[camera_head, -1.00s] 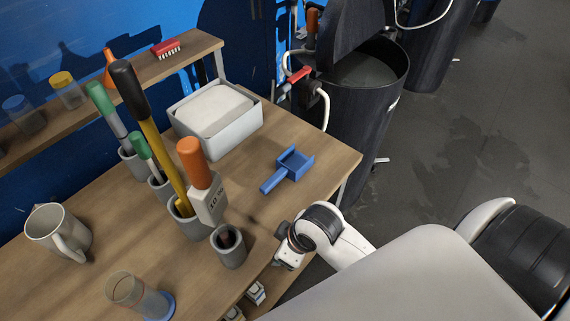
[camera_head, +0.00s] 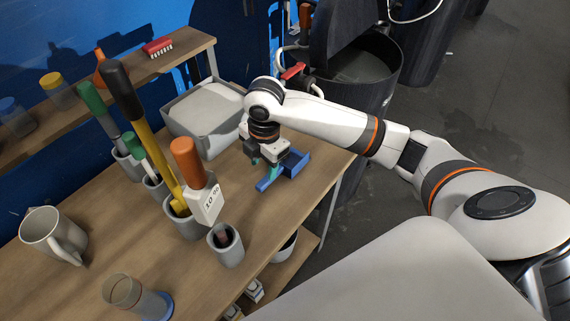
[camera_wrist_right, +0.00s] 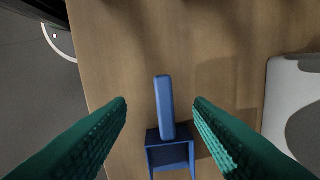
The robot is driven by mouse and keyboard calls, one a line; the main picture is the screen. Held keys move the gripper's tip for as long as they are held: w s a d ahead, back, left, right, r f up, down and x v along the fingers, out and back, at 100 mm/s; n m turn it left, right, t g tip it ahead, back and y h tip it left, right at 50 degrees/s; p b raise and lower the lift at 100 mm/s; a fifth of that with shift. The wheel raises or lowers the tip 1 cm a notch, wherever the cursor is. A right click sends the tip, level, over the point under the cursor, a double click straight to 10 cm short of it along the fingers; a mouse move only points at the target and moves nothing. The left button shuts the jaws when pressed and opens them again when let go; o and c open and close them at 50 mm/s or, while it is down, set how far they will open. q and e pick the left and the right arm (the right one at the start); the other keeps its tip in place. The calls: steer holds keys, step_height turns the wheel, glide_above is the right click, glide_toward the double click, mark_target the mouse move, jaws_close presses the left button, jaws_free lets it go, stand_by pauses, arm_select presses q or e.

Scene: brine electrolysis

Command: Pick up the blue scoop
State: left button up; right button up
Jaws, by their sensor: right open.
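The blue scoop (camera_head: 295,163) lies on the wooden table near its right edge, with its handle pointing toward the lower left. My right gripper (camera_head: 262,168) is over the scoop, partly covering it in the head view. In the right wrist view the scoop's handle (camera_wrist_right: 165,106) lies between the two green fingers of the open right gripper (camera_wrist_right: 160,103), with a gap on both sides. The scoop's pan (camera_wrist_right: 170,153) is toward the bottom of that view. My left gripper is not in view.
A grey-white bin of white material (camera_head: 203,117) stands just behind the right gripper. Grey holders with tools, including an orange-handled one (camera_head: 188,160), stand to the left. A mug (camera_head: 52,236) and a glass cylinder (camera_head: 125,292) are farther left. A dark barrel (camera_head: 362,85) stands beyond the table's right end.

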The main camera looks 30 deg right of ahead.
steer(key=w+d+r+n, duration=0.1)
steer(key=w+d+r, duration=0.1)
steer(key=d+r, duration=0.2)
glide_above(281, 168)
steer(key=a, duration=0.2)
steer(key=shift+h, duration=0.3)
step_height(281, 168, down, 7)
steer(key=shift+s+r+p, duration=0.1)
steer(key=shift+s+p, duration=0.05)
steer(key=shift+p, duration=0.2)
steer(key=shift+w+d+f+p, duration=0.15)
steer(key=shift+f, duration=0.75)
steer(key=shift+w+d+f+p, duration=0.1)
steer(key=shift+d+f+p, duration=0.1)
steer(key=shift+f, duration=0.7)
steer(key=shift+w+d+f+p, duration=0.1)
steer(key=shift+w+d+f, duration=0.05)
steer(key=shift+f, duration=0.75)
jaws_close()
